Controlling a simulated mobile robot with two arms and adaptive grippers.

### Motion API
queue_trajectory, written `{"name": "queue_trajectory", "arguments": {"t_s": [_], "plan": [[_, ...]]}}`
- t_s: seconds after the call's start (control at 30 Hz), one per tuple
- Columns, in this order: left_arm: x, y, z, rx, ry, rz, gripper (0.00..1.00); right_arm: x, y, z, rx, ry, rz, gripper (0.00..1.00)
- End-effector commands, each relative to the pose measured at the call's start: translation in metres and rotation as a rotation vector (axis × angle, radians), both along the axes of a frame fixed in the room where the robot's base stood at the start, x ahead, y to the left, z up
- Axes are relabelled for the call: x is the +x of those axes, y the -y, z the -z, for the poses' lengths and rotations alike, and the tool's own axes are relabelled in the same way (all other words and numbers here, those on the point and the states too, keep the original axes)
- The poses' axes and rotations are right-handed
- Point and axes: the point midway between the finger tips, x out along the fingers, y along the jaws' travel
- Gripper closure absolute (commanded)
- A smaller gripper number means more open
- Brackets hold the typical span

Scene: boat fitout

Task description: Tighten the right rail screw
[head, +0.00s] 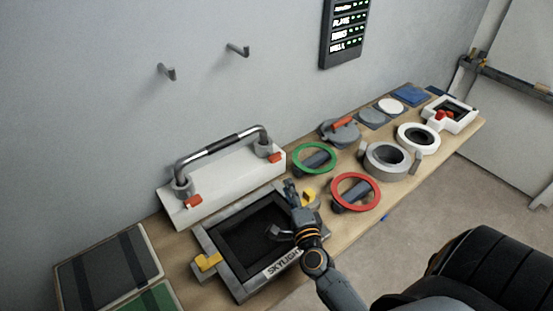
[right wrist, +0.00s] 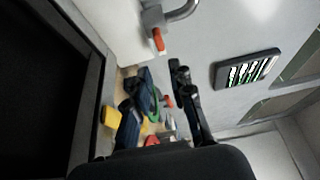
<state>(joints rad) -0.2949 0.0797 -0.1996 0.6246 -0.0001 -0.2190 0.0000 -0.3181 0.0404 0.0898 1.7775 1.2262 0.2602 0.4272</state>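A chrome and black rail (head: 222,147) stands on a long white block (head: 230,187) against the wall. The right rail screw has a red handle (head: 275,157) at the rail's right foot; a red handle also shows in the right wrist view (right wrist: 158,40), beyond my fingers. The left rail screw (head: 193,202) has a similar red handle. My right gripper (head: 281,208) is over the skylight frame, in front of and below the right screw, apart from it. Its fingers are spread with nothing seen between them in the right wrist view (right wrist: 159,70). My left gripper is not in view.
The dark skylight frame (head: 236,282) with yellow latches lies in front of the block. Green (head: 296,164) and red (head: 336,199) ring valves stand to the right, with several round fittings beyond. A lit panel (head: 344,32) and two hooks are on the wall.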

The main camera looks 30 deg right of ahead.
Motion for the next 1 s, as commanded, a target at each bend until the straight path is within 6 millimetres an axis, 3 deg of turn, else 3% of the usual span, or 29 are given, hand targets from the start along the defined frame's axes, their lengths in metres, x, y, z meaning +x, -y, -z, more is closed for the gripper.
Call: {"name": "queue_trajectory", "arguments": {"t_s": [0.2, 0.5, 0.7, 1.0], "plan": [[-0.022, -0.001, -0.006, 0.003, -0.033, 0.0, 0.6, 0.046, 0.014, -0.004, -0.003, 0.002, -0.003, 0.77], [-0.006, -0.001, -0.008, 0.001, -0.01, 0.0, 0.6, 0.098, 0.031, -0.002, -0.004, 0.001, -0.004, 0.77], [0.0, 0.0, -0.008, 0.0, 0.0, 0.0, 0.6, 0.112, 0.036, -0.001, -0.003, 0.0, -0.003, 0.77], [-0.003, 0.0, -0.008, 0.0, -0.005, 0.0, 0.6, 0.114, 0.036, -0.001, -0.003, 0.0, -0.004, 0.77]]}}
